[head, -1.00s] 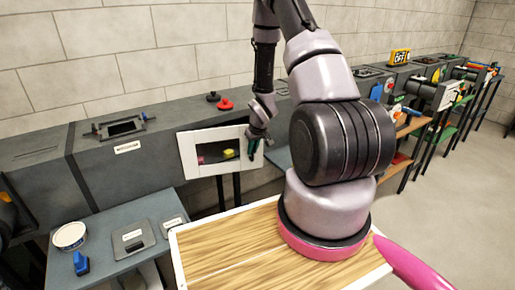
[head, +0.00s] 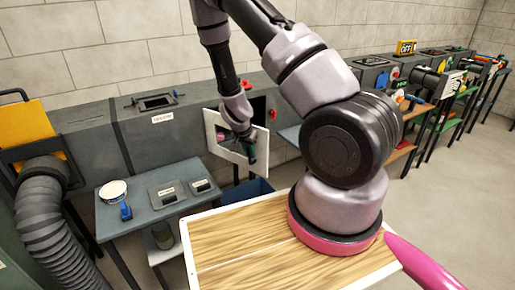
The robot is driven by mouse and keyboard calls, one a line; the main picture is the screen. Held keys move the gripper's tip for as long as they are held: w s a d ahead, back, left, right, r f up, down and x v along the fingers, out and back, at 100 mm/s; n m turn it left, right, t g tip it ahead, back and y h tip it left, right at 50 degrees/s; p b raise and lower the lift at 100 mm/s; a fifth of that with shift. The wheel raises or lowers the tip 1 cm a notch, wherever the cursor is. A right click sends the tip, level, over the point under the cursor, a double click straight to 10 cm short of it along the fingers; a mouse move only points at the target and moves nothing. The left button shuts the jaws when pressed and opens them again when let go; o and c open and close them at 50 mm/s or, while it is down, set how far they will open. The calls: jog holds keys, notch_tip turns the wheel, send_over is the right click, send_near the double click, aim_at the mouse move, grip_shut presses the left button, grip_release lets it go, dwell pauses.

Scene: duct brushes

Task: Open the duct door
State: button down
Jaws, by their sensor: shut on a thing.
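The duct door (head: 212,137) is a white-framed panel with a window-like middle, on the front of the grey duct behind the table. It stands swung out at an angle, with a dark opening (head: 258,106) showing behind its upper right. My gripper (head: 249,154) reaches down from above at the right part of the door. Its dark teal fingers are shut at the door; the exact part between them is too small to tell. My wrist hides some of the panel.
A grey side table (head: 140,220) holds a white round tub (head: 113,191), a blue item (head: 126,212) and dark plates. A ribbed hose (head: 42,215) hangs at left. A blue bin (head: 257,190) is below the door. Open floor lies to the right.

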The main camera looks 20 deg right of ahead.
jog(key=s+a+m+g, duration=0.1)
jog(key=s+a+m, duration=0.1)
jog(key=a, duration=0.9)
jog(key=shift+s+m+h, duration=0.25)
jog(key=shift+m+h, duration=0.05)
jog(key=shift+m, duration=0.2)
jog(key=shift+a, duration=0.1)
jog(key=c, duration=0.9)
grip_release()
jog(key=v, duration=1)
jog(key=shift+a+r, duration=0.1)
jog(key=shift+r, duration=0.3)
